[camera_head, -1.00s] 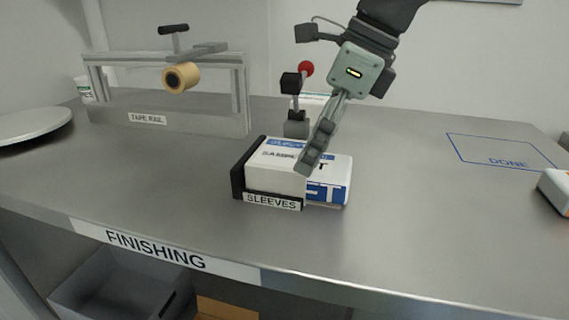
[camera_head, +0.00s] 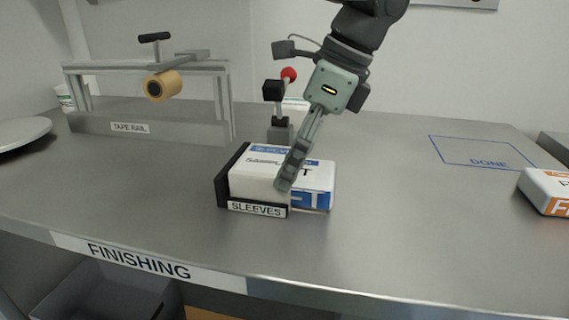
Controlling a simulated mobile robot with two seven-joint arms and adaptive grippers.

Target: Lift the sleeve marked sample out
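A black holder labelled SLEEVES (camera_head: 224,190) stands on the metal bench. In it lies a white sleeve whose top bears partly covered lettering that looks like SAMPLE (camera_head: 262,161). Beside it, on the right, a white and blue sleeve (camera_head: 322,190) sticks out. My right gripper (camera_head: 285,182) points down over the front of these sleeves, its fingertips at the right end of the marked one. The fingers are seen edge-on, so their gap and any grip are hidden. My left gripper is out of view.
A tape rail (camera_head: 150,128) with a tape roll stands at the back left. A red-knobbed lever device (camera_head: 280,130) is close behind the holder. A blue DONE outline (camera_head: 480,152) is empty at right, near a white and orange box (camera_head: 548,190).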

